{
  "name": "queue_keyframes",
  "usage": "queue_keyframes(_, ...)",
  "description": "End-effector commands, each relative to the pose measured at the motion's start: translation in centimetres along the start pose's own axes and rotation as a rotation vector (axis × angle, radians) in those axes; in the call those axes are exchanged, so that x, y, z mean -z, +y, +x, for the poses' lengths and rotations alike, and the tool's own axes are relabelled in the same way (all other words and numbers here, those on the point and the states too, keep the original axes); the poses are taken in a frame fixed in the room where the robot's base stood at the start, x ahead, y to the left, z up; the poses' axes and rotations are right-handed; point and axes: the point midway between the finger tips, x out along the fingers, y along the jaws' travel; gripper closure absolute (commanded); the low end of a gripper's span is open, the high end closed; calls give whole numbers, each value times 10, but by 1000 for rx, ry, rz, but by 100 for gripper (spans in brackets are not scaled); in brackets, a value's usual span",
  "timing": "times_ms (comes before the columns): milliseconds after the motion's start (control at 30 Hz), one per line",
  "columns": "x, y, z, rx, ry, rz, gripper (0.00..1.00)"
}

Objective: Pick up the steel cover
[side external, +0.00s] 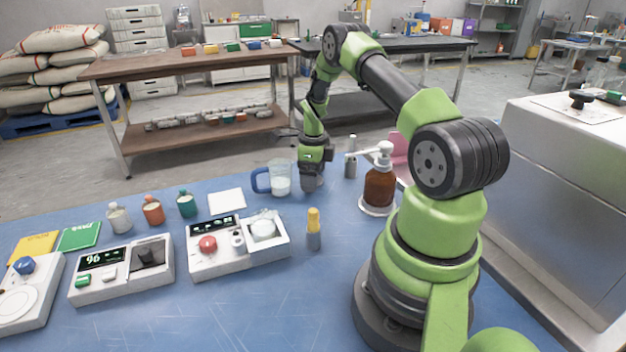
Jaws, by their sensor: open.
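My gripper (314,172) points down over the back of the blue table, between a blue-handled jug and a slim grey cylinder. Its jaws are small and dark here, and it is open. A dull grey rounded piece (312,185) shows right at its tip. I cannot tell whether this is the steel cover or part of the gripper, nor whether they touch. The slim grey cylinder (350,166) stands upright just right of the gripper. No other steel cover can be made out for certain.
The clear jug (281,184) stands close left of my gripper; a brown pump bottle (379,188) stands to the right. A yellow-topped bottle (313,232) and a white device with a red knob (225,262) are nearer. The blue table (270,315) is clear in front.

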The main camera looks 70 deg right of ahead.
Motion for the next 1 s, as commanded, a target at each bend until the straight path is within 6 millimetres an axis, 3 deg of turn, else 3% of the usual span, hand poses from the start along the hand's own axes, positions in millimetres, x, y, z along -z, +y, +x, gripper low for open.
queue_keyframes(133, 0, 0, 0, 0, 0, 0, 15)
queue_keyframes(367, 0, 0, 0, 0, 0, 0, 66)
queue_keyframes(400, 0, 0, 0, 0, 0, 0, 68)
queue_keyframes(767, 0, 0, -4, 1, 0, 0, 69)
queue_keyframes(1000, -1, -1, -47, 6, -4, 0, 69)
